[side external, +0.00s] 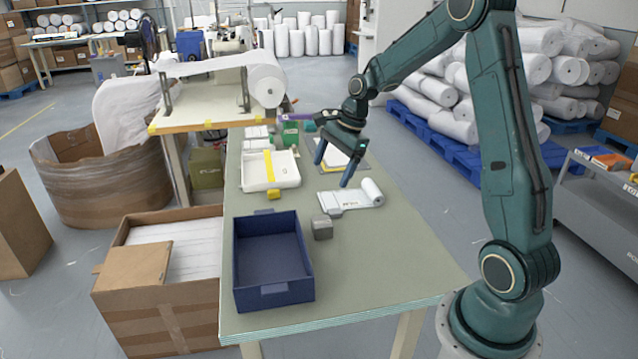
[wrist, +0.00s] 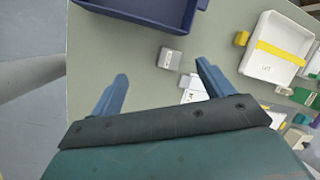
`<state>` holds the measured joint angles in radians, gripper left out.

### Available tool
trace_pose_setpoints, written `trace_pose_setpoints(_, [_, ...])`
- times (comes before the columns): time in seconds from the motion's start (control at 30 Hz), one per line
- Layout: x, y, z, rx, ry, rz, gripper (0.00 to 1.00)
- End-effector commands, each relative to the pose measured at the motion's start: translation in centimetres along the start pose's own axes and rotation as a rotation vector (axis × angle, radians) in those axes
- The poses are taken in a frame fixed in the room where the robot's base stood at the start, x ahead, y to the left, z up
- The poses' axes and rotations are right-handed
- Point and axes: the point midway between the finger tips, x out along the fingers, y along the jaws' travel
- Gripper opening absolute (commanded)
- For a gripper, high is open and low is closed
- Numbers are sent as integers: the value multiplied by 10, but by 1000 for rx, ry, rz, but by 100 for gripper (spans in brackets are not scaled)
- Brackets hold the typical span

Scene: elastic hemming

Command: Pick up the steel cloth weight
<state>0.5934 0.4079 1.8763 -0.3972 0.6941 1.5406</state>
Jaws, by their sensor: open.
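The steel cloth weight is a small grey block (side external: 322,228) on the green table, just right of the blue bin in the side view. In the wrist view the grey block (wrist: 170,58) lies beyond the fingertips, between their lines and a little toward the right finger. My gripper (side external: 333,166) is open and empty, held above the table, behind and slightly right of the block in the side view. Both blue fingers (wrist: 162,70) show apart in the wrist view, with nothing between them. The block is apart from the fingers.
An empty dark blue bin (side external: 236,272) stands left of the block. A white roll on a sheet (side external: 372,190) lies to its right. A white tray with a yellow band (side external: 254,180) and a small yellow block (side external: 273,194) lie behind. The table's front right (side external: 390,265) is clear.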

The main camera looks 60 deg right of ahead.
Motion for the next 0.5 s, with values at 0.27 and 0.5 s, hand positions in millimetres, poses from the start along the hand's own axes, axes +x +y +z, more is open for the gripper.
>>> trace_pose_setpoints(0.27, [52, -12, -58, 349, -58, 27, 80])
trace_pose_setpoints(0.5, [73, -13, -82, 501, -84, 38, 80])
